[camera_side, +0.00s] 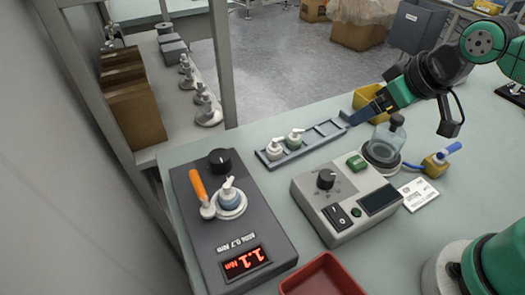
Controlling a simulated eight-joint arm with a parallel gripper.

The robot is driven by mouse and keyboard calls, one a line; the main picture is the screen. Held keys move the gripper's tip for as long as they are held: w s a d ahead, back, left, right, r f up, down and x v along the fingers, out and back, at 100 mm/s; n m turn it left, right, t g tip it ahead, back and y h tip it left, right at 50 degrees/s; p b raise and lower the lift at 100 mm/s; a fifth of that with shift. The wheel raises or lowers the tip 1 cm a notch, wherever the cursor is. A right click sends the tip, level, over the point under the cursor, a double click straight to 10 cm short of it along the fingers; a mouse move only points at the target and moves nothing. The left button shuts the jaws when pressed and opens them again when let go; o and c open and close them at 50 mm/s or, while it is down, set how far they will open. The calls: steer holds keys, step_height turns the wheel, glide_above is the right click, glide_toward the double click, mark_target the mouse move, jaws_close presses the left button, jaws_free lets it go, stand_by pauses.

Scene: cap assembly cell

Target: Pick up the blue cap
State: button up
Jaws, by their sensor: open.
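A cap with a pale blue collar and a white nozzle (230,199) stands upright in a round white seat on the dark grey tester, at the left. My gripper (356,116) is at the upper right, low over the right end of the narrow cap tray (326,131). It is well apart from the blue cap and is open; the gap between its fingers is hard to see from this side. A white cap (275,149) and a green-collared cap (295,139) stand in the tray's left slots. The tray's right slots look empty.
The dark tester (262,226) has an orange-handled tool (199,190) beside the blue cap and a black knob behind. A grey control box (347,202), clear bottle (385,140), yellow bin (368,98), blue-topped yellow block (436,164) and red tray (322,275) stand around.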

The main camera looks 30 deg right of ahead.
steer(key=w+a+n+g, duration=0.4)
steer(key=a+n, duration=0.7)
steer(key=a, duration=0.1)
steer(key=n+g, duration=0.2)
steer(key=n, duration=0.8)
glide_above(226, 186)
steer(key=f, duration=0.3)
steer(key=shift+w+d+f, duration=0.1)
steer(key=shift+d, duration=0.15)
steer(key=shift+a+f+g, duration=0.2)
steer(key=shift+a+g, duration=0.05)
steer(key=shift+g, duration=0.05)
steer(key=shift+f, duration=2.75)
steer(key=c, duration=0.9)
